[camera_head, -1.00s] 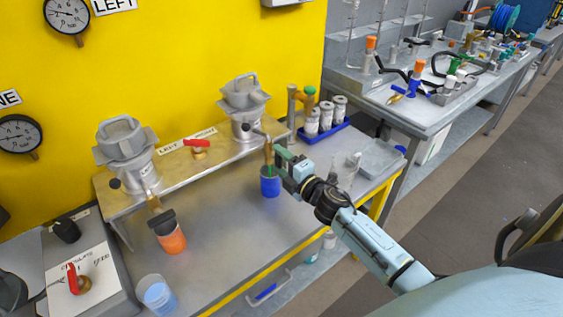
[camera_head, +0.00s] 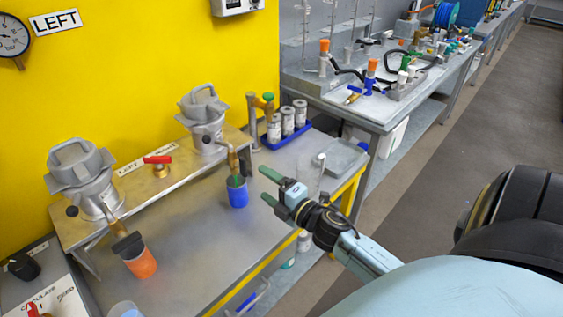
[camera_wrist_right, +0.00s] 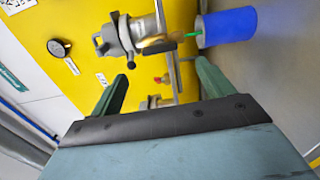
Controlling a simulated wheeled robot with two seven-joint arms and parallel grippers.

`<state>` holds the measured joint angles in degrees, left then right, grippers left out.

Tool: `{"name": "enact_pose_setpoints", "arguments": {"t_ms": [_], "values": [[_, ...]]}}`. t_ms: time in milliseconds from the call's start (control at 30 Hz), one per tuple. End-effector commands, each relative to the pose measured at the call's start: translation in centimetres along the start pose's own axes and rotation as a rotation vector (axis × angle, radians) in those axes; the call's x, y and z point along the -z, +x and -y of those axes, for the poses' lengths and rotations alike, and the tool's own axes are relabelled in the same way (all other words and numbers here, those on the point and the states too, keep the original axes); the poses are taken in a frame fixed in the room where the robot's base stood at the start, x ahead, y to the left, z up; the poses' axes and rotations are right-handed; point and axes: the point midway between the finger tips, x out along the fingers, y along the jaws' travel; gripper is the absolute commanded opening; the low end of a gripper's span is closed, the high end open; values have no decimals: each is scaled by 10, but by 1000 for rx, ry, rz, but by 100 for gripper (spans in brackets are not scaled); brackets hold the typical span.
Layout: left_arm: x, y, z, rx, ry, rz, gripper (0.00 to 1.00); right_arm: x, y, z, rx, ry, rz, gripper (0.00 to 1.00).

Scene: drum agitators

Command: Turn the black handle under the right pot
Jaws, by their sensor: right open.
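The right pot (camera_head: 203,118), a grey lidded vessel, stands at the right end of the raised shelf; it also shows in the wrist view (camera_wrist_right: 114,38). A brass outlet (camera_head: 231,158) comes down from it above a blue cup (camera_head: 238,196). My right gripper (camera_head: 266,187) is open and empty, to the right of the blue cup and apart from outlet and handle. My left gripper is out of view.
The left pot (camera_head: 80,176) has its own black handle (camera_head: 128,244) above an orange cup (camera_head: 141,264). A red-handled valve (camera_head: 160,166) sits between the pots. A blue rack of bottles (camera_head: 286,131) and a grey tray (camera_head: 343,157) are behind. The bench's middle is clear.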

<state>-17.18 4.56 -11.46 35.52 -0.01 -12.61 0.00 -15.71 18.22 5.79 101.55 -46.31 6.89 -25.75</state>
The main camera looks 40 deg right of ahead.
Motion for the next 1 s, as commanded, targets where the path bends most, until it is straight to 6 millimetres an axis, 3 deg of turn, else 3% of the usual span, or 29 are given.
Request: {"name": "enact_pose_setpoints", "arguments": {"t_ms": [100, 333, 1000], "values": [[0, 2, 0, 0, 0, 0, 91, 0, -22, 1, 1, 2, -1, 80], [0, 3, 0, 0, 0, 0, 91, 0, -44, 0, -1, 1, -1, 80], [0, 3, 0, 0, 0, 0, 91, 0, -48, 0, 0, 4, 2, 80]]}}
